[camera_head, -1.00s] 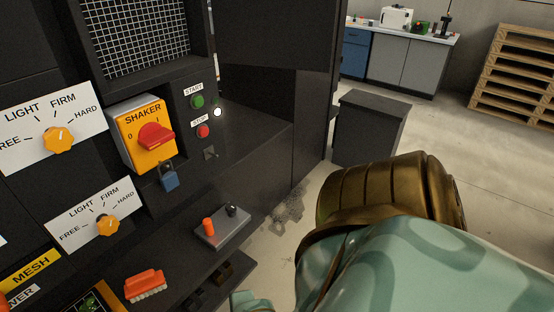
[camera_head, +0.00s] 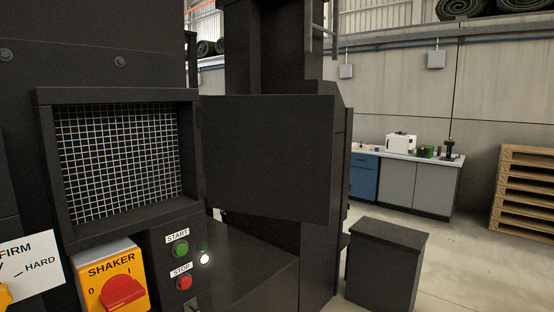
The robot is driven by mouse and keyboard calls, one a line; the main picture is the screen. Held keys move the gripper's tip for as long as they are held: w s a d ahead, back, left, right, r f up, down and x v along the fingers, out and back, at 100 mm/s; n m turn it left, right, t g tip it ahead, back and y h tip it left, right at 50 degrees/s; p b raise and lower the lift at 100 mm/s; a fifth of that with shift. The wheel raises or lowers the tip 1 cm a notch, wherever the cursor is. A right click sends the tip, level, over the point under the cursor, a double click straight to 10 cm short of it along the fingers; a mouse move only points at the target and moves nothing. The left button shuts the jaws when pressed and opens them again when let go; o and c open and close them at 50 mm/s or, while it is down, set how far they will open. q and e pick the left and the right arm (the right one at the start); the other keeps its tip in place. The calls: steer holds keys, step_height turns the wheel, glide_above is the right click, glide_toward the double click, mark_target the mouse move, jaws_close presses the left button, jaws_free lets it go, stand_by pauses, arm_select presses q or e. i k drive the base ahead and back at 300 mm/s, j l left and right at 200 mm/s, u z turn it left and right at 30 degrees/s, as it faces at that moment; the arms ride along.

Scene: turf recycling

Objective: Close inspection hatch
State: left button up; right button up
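The inspection hatch (camera_head: 268,160) is a flat black door panel. It stands open, swung out to the right of its opening. The opening has a raised black frame (camera_head: 118,96) in the machine's front, and a pale wire mesh (camera_head: 120,165) shows inside it. The hatch's left edge meets the right side of the frame; its right edge is free. No handle or latch is visible on the side I see. Neither of my grippers is in view.
Below the opening are a yellow shaker switch (camera_head: 111,277) with a red knob, a green start button (camera_head: 181,250) and a red stop button (camera_head: 184,283). A black box (camera_head: 388,263) stands on the floor at right. Pallets (camera_head: 525,190) and a counter (camera_head: 411,184) are farther back.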

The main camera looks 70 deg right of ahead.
mark_target(271, 156)
steer(key=l, duration=0.5)
steer(key=k+l+u, duration=0.15)
steer(key=l, duration=0.8)
steer(key=l+u, duration=0.1)
steer(key=l, duration=0.4)
steer(key=k+l+u, duration=0.1)
steer(key=l, duration=0.35)
steer(key=k+l, duration=0.15)
steer(key=l, duration=0.35)
steer(key=k+l+u, duration=0.1)
steer(key=l, duration=0.35)
